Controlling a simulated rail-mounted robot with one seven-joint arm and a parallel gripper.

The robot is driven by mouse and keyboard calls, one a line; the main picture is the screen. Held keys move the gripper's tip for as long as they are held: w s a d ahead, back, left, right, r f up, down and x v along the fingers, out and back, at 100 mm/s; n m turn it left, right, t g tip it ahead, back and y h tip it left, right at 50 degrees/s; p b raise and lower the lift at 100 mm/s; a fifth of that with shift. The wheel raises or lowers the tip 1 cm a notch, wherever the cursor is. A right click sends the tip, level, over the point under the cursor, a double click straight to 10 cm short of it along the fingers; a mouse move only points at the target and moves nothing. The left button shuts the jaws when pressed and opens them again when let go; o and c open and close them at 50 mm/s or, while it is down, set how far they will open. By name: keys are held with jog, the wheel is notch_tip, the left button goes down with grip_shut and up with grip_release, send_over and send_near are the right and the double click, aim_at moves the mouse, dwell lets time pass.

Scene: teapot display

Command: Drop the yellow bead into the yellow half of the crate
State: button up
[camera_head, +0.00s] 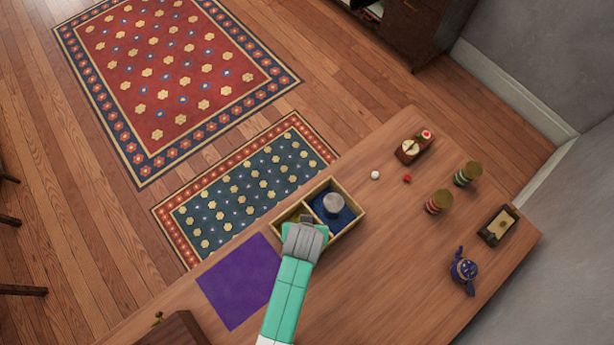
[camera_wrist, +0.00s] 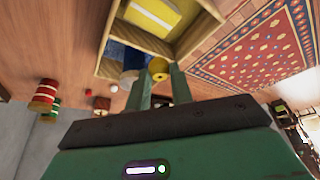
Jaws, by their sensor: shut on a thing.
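The crate (camera_head: 350,224) is a wooden box near the table's edge, with a yellow half (camera_head: 291,215) on the left and a blue half (camera_head: 345,217) on the right. In the wrist view the yellow half (camera_wrist: 158,14) is at the top and the blue half (camera_wrist: 118,58) is below it. The yellow bead (camera_wrist: 159,67), round with a dark hole, is at my fingertips. My gripper (camera_wrist: 160,80) is shut on it, near the crate. In the head view my arm hides the bead and part of the yellow half. The bead's height above the crate is unclear.
A grey round thing (camera_head: 333,203) shows over the blue half. A purple mat (camera_head: 238,280) lies left of my arm.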

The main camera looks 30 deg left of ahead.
notch_tip(320, 180, down, 3)
jog(key=shift+f+b, duration=0.15)
jog(key=shift+b, duration=0.95)
jog(key=o, duration=1)
jog(key=shift+o, duration=0.2)
jog(key=p+v, duration=0.1)
jog(key=v, duration=0.7)
jog(key=shift+w, duration=0.15)
